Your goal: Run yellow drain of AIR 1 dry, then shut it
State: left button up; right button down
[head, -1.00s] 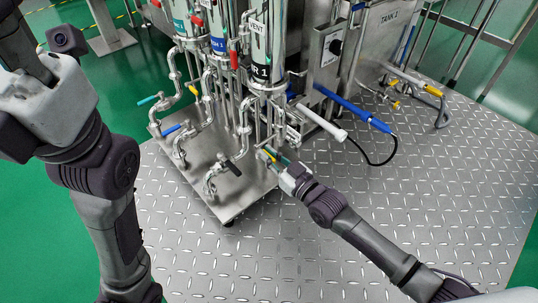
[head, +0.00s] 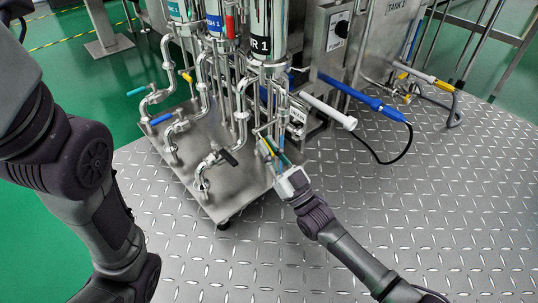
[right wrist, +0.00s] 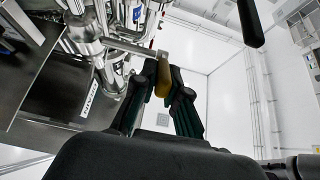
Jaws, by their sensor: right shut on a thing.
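The AIR 1 column (head: 262,45) stands at the top middle of the head view; its label reads only "R 1", the rest being cut off. Below it is the yellow drain handle (head: 266,144). In the right wrist view the yellow handle (right wrist: 163,76) lies between the fingertips, with a metal lever running left from it. My right gripper (head: 272,151) is shut on this handle, and its fingers (right wrist: 164,82) flank it on both sides. The drain outlet and any flow are hidden or too small to tell. My left arm fills the left side; its gripper is out of view.
The checkered floor (head: 400,220) at front right is clear.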

jog(key=shift+f, duration=0.1)
dwell(0.4)
jog(key=c, duration=1.2)
grip_release()
jog(key=v, duration=1.2)
jog(key=shift+f, duration=0.15)
